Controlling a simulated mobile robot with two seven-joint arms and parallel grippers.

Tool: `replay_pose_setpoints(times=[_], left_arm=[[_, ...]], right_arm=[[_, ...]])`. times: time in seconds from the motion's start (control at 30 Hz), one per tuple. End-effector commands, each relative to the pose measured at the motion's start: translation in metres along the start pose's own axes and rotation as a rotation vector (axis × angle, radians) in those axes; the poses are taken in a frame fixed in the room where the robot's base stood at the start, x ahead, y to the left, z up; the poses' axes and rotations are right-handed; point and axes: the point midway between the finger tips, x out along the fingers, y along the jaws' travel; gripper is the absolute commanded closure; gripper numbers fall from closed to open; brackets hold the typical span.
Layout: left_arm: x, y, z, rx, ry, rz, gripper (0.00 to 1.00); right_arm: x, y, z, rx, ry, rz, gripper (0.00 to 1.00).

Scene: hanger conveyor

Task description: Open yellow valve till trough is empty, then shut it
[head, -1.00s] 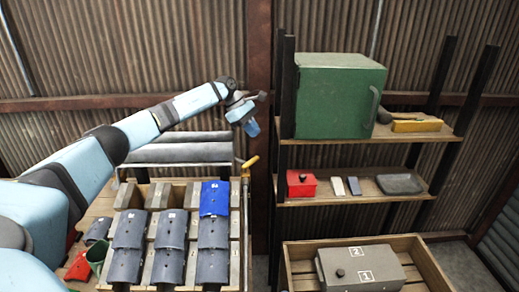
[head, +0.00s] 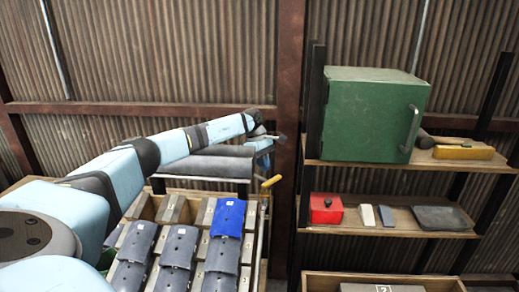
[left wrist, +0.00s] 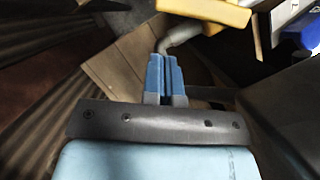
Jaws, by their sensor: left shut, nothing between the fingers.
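The yellow valve handle (head: 271,181) sits on a thin pipe at the right end of the grey trough (head: 205,167). It shows large at the top of the left wrist view (left wrist: 212,10), with a grey pipe elbow (left wrist: 185,36) below it. My left gripper (head: 265,152) is above and just left of the handle in the head view. In the left wrist view its blue fingers (left wrist: 163,62) are together and empty, pointing toward the elbow and not on the handle. The trough's inside is hidden by its front wall and my arm. My right gripper is out of view.
A rack of grey tiles (head: 177,246) with one blue tile (head: 228,217) stands in front of the trough. To the right, shelves hold a green cabinet (head: 372,115), a red box (head: 326,208) and a yellow block (head: 463,152). A dark post (head: 307,160) stands close right of the valve.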

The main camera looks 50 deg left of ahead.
Motion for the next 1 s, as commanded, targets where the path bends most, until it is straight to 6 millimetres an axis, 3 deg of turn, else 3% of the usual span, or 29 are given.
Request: replay_pose_setpoints(times=[0.03, 0.23, 1.0], left_arm=[[-0.002, 0.0, 0.012, 0.006, -0.002, 0.001, 1.0], [0.007, 0.001, 0.028, 0.003, -0.002, 0.002, 1.0], [0.011, 0.002, 0.034, 0.051, -0.002, -0.017, 1.0]], right_arm=[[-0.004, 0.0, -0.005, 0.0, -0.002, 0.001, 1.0], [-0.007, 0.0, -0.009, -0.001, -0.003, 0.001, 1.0], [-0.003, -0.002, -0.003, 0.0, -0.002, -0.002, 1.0]])
